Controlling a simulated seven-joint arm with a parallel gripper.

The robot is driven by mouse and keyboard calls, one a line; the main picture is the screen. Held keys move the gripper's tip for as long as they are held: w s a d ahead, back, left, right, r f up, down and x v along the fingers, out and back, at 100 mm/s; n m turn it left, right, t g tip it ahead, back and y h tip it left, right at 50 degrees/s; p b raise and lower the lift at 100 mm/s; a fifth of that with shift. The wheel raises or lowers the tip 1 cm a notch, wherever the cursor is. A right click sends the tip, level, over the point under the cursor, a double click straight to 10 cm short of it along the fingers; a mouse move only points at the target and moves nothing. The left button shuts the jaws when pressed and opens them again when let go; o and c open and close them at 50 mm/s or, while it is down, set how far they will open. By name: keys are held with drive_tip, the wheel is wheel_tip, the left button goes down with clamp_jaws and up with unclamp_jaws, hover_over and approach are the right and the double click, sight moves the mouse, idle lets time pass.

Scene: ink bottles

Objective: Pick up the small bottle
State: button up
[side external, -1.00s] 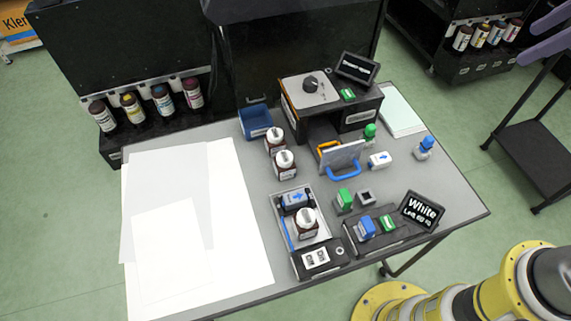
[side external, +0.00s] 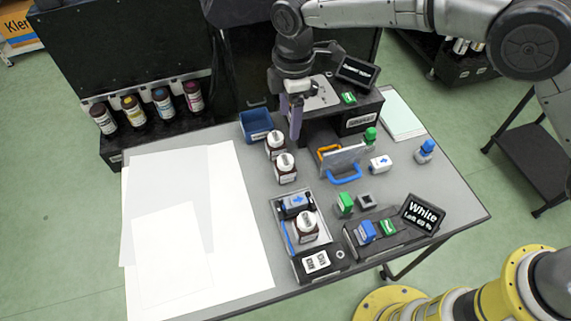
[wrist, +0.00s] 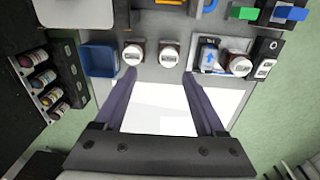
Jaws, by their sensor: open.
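Two small brown bottles with white caps stand beside each other on the grey table, a rear one (side external: 275,147) and a front one (side external: 286,172). They also show in the wrist view as a left bottle (wrist: 133,56) and a right bottle (wrist: 169,56). A third similar bottle (side external: 307,228) stands in a metal tray (side external: 324,234); it is also in the wrist view (wrist: 240,66). My gripper (side external: 295,136) hangs just right of the rear bottle. Its purple fingers (wrist: 160,75) are spread and empty, with the two bottles beyond their tips in the wrist view.
A blue bin (side external: 256,124) is behind the bottles. A black box stand (side external: 360,116) and a clear panel with orange and blue handles (side external: 343,158) are to the right. White sheets (side external: 235,230) cover the left side. Several stamps stand near the front right.

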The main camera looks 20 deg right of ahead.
sight(286, 160)
drive_tip(key=f, duration=0.1)
drive_tip(key=s+a, duration=0.1)
drive_tip(key=f, duration=0.1)
drive_tip(key=shift+s+a+f, duration=0.2)
drive_tip(key=shift+s+f, duration=0.05)
drive_tip(key=shift+f, duration=0.1)
wheel_tip(286, 160, down, 7)
drive_tip(key=shift+f, duration=3.1)
clamp_jaws()
